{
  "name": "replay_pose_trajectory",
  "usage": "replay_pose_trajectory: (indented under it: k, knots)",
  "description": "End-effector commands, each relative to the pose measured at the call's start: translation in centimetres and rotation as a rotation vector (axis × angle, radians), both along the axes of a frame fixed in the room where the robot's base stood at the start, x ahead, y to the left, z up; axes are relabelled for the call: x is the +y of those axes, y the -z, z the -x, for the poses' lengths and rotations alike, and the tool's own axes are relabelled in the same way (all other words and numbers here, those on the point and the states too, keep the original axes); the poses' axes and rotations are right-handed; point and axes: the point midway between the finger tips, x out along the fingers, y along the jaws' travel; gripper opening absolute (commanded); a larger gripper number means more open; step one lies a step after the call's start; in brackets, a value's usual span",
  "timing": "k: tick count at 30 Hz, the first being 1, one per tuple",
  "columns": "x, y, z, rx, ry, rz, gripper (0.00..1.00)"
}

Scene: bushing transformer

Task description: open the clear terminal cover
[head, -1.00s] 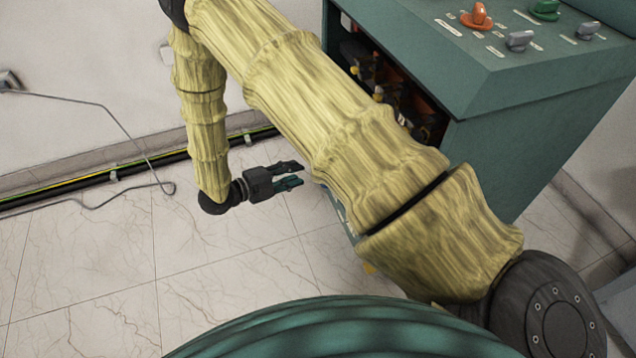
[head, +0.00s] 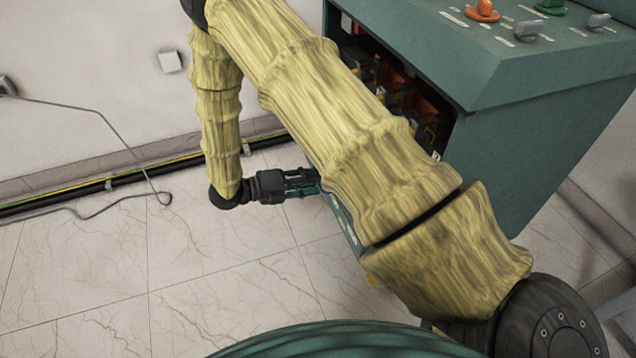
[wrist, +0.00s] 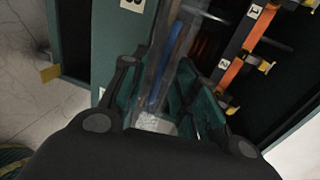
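A clear, see-through strip that looks like the terminal cover (wrist: 168,45) runs up between my fingers in the wrist view, with blue and dark parts showing through it. My gripper (wrist: 160,88) is open, with one teal finger on each side of the strip. I cannot tell whether either finger touches it. In the head view my gripper (head: 308,182) is beside the front of the green cabinet (head: 540,110). My arm hides its fingertips' surroundings and the cover there.
Orange bars with yellow-edged fittings and number tags (wrist: 235,60) stand inside the cabinet, right of my fingers.

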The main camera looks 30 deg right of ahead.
Motion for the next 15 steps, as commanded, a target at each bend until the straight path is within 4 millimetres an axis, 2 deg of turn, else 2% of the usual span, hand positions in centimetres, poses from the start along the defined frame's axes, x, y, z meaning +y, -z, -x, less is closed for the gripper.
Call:
replay_pose_trajectory:
  k: [6,15]
  knots:
    - [-2.0,0.5,0.5,0.001,0.000,0.000,0.30]
    - [-2.5,0.5,0.6,0.001,0.000,0.000,0.30]
